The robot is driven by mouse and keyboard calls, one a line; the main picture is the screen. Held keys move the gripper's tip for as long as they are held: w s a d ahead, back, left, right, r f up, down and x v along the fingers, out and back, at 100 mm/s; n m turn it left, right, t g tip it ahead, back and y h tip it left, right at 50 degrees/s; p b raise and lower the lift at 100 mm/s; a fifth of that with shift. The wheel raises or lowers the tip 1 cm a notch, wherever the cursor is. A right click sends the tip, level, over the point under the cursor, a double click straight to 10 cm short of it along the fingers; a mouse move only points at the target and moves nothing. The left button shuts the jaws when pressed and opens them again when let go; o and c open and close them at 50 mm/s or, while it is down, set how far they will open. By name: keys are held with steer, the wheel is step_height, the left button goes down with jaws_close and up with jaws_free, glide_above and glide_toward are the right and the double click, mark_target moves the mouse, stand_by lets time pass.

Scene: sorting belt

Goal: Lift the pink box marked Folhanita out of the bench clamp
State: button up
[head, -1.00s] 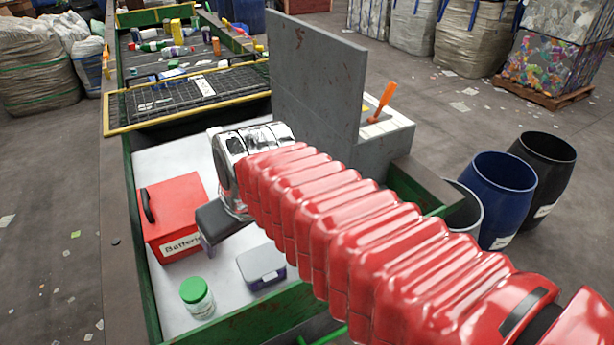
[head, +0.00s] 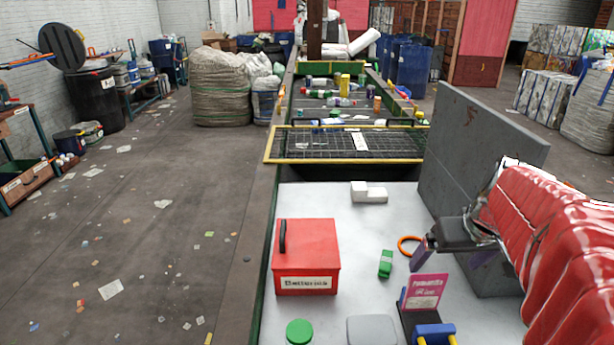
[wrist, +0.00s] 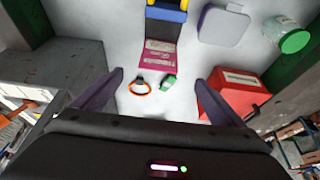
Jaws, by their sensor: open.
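The pink box marked Folhanita (head: 426,292) stands upright in the bench clamp (head: 432,332), which has blue jaws and yellow parts. The box also shows in the wrist view (wrist: 159,53), with the clamp above it in the picture (wrist: 166,14). My gripper (wrist: 160,95) is open and empty, its two dark fingers spread wide. In the head view my gripper (head: 428,245) is above the bench, behind and slightly right of the pink box, not touching it.
A red Batterie box (head: 306,255), a green block (head: 386,264), an orange ring (head: 408,246) and a white block (head: 369,192) are on the white bench. A grey-lidded container (head: 371,330) and a green-lidded jar (head: 300,331) stand near the front. A grey upright panel (head: 470,150) rises at right.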

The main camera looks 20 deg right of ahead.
mark_target(429, 282)
steer(key=shift+d, duration=0.1)
stand_by(0.3)
steer(key=x, duration=1.3)
steer(key=shift+w+f, duration=0.2)
steer(key=shift+f, duration=0.15)
steer(key=shift+c, duration=0.4)
steer(key=shift+d, duration=0.1)
steer(key=c, duration=1)
steer(key=shift+s+a+r, duration=0.1)
steer(key=shift+s+a, duration=0.1)
steer(key=shift+s, duration=0.45)
steer(key=shift+s+a+r, duration=0.15)
steer(key=shift+s+a, duration=0.05)
steer(key=shift+s, duration=0.45)
steer(key=shift+r, duration=4.25)
